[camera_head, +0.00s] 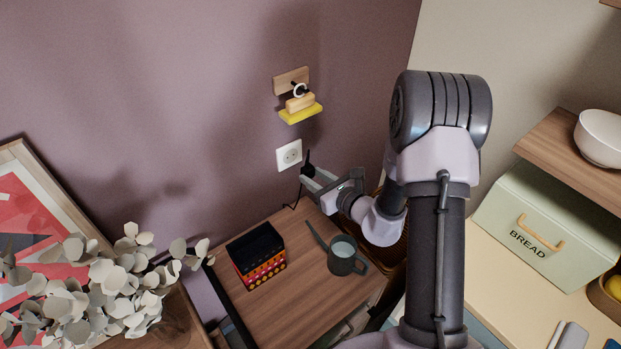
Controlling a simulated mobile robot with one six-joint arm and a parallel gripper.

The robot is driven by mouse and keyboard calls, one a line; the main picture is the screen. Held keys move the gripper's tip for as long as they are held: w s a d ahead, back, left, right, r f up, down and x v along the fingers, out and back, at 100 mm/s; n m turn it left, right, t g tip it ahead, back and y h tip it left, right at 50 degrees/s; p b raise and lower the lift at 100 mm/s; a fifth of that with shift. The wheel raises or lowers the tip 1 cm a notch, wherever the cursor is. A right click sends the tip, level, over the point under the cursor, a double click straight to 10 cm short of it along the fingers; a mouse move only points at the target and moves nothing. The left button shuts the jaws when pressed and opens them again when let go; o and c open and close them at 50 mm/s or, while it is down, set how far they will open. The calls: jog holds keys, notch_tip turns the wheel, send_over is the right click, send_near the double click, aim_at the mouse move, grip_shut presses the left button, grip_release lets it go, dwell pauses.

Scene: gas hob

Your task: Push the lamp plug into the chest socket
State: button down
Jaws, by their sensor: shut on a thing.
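The white chest socket (289,155) is on the mauve wall, just above the wooden chest top (285,300). My gripper (311,175) is just right of the socket and a little lower. It is shut on a small black lamp plug (307,170), which sits at the fingertips. The plug is apart from the socket face in this view. A thin black cord (294,206) hangs below the fingers along the wall. The plug's pins are too small to see.
A dark patterned box (256,255) and a grey-green watering can (343,256) stand on the chest. Eucalyptus leaves (110,285) are at left, a bread bin (545,235) at right. The wall around the socket is clear.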

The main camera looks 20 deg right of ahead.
jog(key=shift+w+a+p, duration=0.2)
jog(key=shift+w+a, duration=0.2)
jog(key=shift+w, duration=0.5)
jog(key=shift+w+a+p, duration=0.2)
jog(key=shift+w+a, duration=0.15)
jog(key=shift+w, duration=0.55)
jog(key=shift+w+a+p, duration=0.2)
jog(key=shift+w+a, duration=0.2)
jog(key=shift+w, duration=0.5)
jog(key=shift+w+a+f, duration=0.1)
jog(key=shift+w+a, duration=0.1)
jog(key=shift+w, duration=0.25)
dwell(0.4)
jog(key=c, duration=0.9)
grip_release()
jog(key=shift+c, duration=0.2)
jog(key=p, duration=0.3)
send_near(305, 167)
jog(key=s+d, duration=0.2)
jog(key=s, duration=0.1)
jog(key=shift+s, duration=0.1)
